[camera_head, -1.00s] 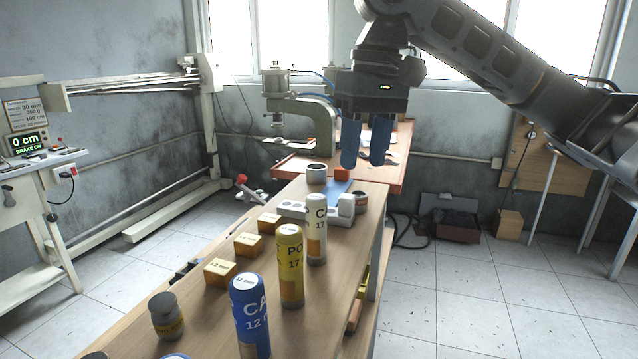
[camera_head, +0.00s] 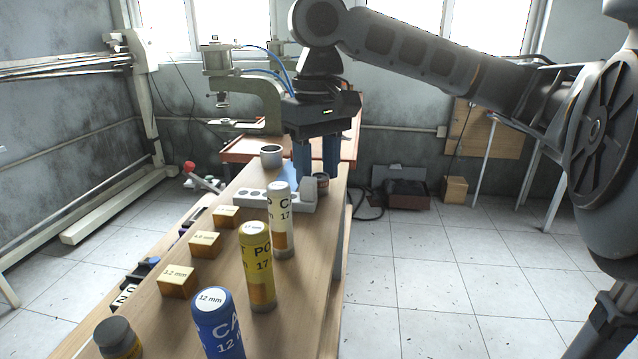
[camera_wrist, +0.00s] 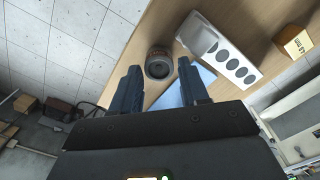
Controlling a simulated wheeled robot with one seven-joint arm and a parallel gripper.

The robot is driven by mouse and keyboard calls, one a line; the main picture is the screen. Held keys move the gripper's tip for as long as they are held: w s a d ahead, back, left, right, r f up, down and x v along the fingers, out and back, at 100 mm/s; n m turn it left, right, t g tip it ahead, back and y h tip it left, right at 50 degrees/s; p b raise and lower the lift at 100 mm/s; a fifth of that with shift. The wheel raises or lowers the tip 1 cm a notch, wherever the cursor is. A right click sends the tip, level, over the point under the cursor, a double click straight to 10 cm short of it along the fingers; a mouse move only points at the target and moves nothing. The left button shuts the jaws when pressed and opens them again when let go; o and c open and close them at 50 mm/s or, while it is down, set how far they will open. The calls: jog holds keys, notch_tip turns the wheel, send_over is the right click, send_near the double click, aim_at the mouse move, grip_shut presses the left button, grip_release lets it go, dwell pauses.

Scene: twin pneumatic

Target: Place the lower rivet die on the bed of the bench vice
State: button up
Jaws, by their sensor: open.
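My gripper (camera_head: 317,178) points down at the far right end of the wooden bench, with its two dark blue fingers apart and nothing seen between them. In the wrist view, a dark round pot-like piece (camera_wrist: 159,64) with a ringed top stands just beyond the gap of my gripper (camera_wrist: 159,90). It also shows in the head view (camera_head: 321,183), beside the fingers and partly hidden. I cannot tell whether this is the lower rivet die. A pale grey block (camera_head: 247,199) with a row of dark round spots lies left of it. I cannot identify a bench vice in these frames.
A blue sheet (camera_wrist: 182,90) lies under the fingers. A hollow grey cup (camera_head: 271,156) stands behind. White (camera_head: 281,215), yellow (camera_head: 257,265) and blue (camera_head: 217,320) tubes stand nearer, beside labelled wooden blocks (camera_head: 205,243). A press (camera_head: 250,95) stands at the back.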

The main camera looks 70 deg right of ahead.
jog(key=shift+c, duration=0.3)
grip_shut()
jog(key=shift+r, duration=0.1)
